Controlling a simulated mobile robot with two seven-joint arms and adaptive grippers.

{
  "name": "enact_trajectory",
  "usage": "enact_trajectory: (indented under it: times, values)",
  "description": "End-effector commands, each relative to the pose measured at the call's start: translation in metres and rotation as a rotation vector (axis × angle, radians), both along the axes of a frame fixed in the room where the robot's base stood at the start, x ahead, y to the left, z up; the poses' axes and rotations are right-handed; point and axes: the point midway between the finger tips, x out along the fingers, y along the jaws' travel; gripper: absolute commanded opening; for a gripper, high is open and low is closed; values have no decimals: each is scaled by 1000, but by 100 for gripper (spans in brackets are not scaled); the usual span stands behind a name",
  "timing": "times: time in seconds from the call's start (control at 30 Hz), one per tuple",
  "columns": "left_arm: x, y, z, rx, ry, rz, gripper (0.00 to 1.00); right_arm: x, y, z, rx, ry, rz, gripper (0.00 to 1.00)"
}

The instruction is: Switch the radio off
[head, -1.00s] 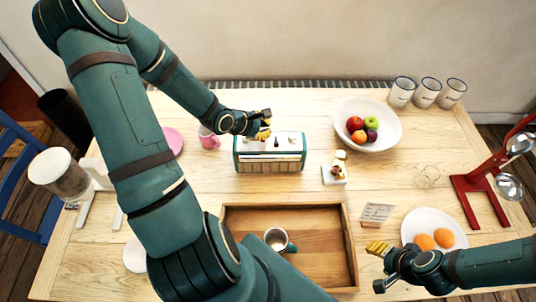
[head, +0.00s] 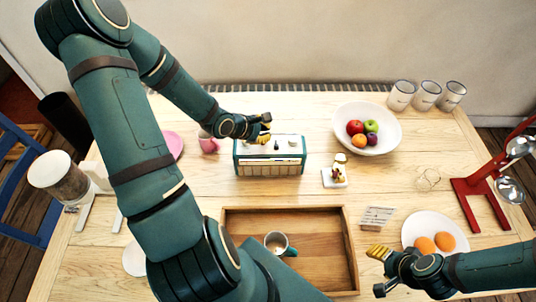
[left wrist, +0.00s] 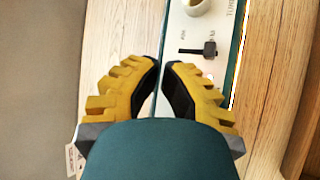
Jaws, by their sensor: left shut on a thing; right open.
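The radio (head: 268,170) stands on the table, green with a cream top and a light dial strip in front. In the left wrist view its top carries a dark toggle switch (left wrist: 207,50), its lever lying toward the right of the picture between two small labels I cannot read surely. A cream knob (left wrist: 197,5) is beyond it. My left gripper (head: 264,133) is at the radio's back left top. Its yellow fingers (left wrist: 161,68) are close together at the radio's edge, beside the switch and apart from it; what they grip is hard to see. My right gripper (head: 378,270) is open and empty at front right.
A pink mug (head: 208,143) stands close left of the radio. A figurine (head: 336,176) and a fruit bowl (head: 345,112) are to its right. A wooden tray (head: 330,270) with a mug (head: 276,243) lies in front. A small card (head: 377,217) is near the orange plate (head: 418,221).

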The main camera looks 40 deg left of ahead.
Motion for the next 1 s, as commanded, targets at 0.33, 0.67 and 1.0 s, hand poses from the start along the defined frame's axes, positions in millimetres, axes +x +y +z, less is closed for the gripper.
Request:
enact_trajectory:
  times: [0.33, 0.67, 1.0]
  values:
    - [0, 0, 0, 0, 0, 0, 0, 0, 0, 0, 0, 0, 0, 56]
    - [0, 0, -7, -2, 0, 0, 0, 0, 0, 2, 0, 0, 0, 56]
    - [0, 0, -9, 0, 0, 0, 0, 0, 0, 2, 0, 0, 0, 56]
